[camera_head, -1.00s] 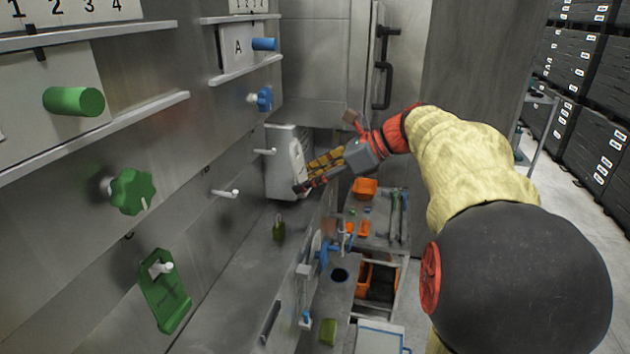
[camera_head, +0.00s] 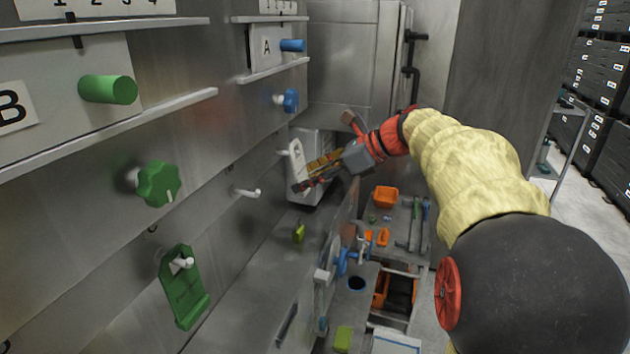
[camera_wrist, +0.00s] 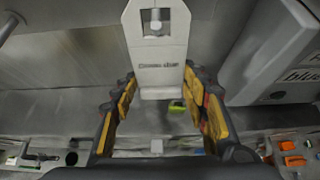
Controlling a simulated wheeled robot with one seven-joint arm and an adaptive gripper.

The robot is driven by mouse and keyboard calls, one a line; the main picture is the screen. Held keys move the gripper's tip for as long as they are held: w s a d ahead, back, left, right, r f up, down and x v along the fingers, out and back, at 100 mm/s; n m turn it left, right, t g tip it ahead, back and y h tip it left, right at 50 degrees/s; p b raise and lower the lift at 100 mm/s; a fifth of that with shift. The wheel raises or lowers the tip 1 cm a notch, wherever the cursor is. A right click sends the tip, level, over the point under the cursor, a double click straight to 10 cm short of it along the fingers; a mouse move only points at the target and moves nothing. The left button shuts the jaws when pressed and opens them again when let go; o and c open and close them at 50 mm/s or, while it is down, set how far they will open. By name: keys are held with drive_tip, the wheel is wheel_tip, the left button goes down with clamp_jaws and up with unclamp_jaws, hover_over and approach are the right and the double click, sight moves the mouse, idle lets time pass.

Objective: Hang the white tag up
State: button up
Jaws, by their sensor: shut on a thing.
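The white tag (camera_head: 297,172) is upright in my gripper (camera_head: 304,183), beside the steel wall panel. In the wrist view the tag (camera_wrist: 160,55) stands between the two fingers of my gripper (camera_wrist: 158,80), with its square hole at the top. A pale round peg end (camera_wrist: 156,24) shows within that hole; I cannot tell whether it has passed through. In the head view a white peg (camera_head: 282,152) sticks out of the wall right at the tag's upper left. A green tag (camera_head: 183,288) hangs on a lower peg (camera_head: 182,263). Another white peg (camera_head: 246,192) is bare.
A pale box (camera_head: 318,145) on the wall stands close behind the tag. Green knob (camera_head: 158,184) and blue knob (camera_head: 289,100) jut from the panel. A yellow-green block (camera_head: 299,233) is below the tag. A cart with orange bins (camera_head: 385,196) stands at lower right.

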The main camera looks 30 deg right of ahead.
drive_tip(key=shift+w+a+f, duration=0.15)
drive_tip(key=shift+w+a, duration=0.3)
drive_tip(key=shift+w, duration=0.1)
drive_tip(key=shift+w+a+f, duration=0.2)
drive_tip(key=shift+w+f, duration=0.1)
drive_tip(key=shift+f, duration=0.1)
drive_tip(key=shift+f, duration=0.15)
drive_tip(key=o, duration=1.1)
drive_tip(key=v, duration=1.2)
